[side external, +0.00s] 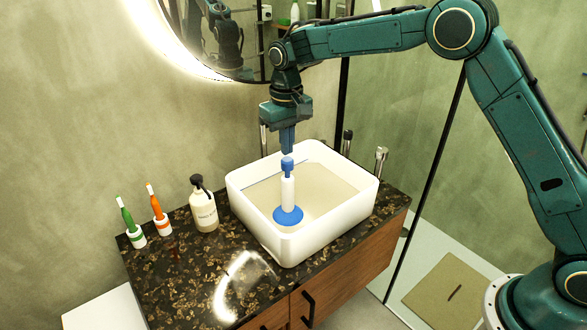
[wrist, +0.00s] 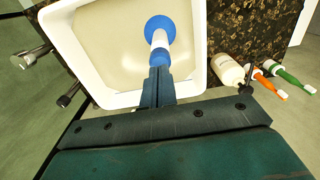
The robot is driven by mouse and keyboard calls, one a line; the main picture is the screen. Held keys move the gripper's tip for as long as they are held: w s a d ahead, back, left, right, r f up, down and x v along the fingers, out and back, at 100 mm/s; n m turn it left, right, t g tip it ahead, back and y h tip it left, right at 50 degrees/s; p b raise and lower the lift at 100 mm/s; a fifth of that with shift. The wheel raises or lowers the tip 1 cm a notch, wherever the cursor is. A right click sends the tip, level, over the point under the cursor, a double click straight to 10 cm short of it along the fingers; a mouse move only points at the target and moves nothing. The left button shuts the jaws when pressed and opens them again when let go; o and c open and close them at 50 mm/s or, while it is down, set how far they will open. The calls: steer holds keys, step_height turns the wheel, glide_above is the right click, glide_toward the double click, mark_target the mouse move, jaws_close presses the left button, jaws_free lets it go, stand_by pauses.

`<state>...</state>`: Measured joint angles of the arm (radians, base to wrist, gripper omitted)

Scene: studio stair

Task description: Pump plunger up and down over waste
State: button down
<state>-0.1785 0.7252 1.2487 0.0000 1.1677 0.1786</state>
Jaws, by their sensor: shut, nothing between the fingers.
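The plunger (side external: 288,192) has a blue cup, a white handle and a blue top. It stands upright inside the white sink basin (side external: 247,206). My gripper (side external: 288,150) is shut and points down just above the plunger's blue top, with nothing between its fingers. In the wrist view the plunger (wrist: 159,38) shows beyond my shut fingertips (wrist: 159,72), which overlap the end of its blue top; whether they touch it I cannot tell. The basin also fills the upper middle of the wrist view (wrist: 75,60). The drain is not clearly visible.
Metal taps (side external: 381,160) stand behind the basin. A round lit mirror (side external: 215,45) hangs above.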

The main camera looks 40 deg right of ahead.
mark_target(287, 159)
steer(key=shift+f, duration=0.25)
steer(key=shift+f, duration=1.55)
steer(key=shift+r, duration=1.75)
steer(key=shift+f, duration=0.2)
steer(key=shift+f, duration=1.55)
steer(key=shift+r, duration=1.75)
steer(key=shift+f, duration=0.2)
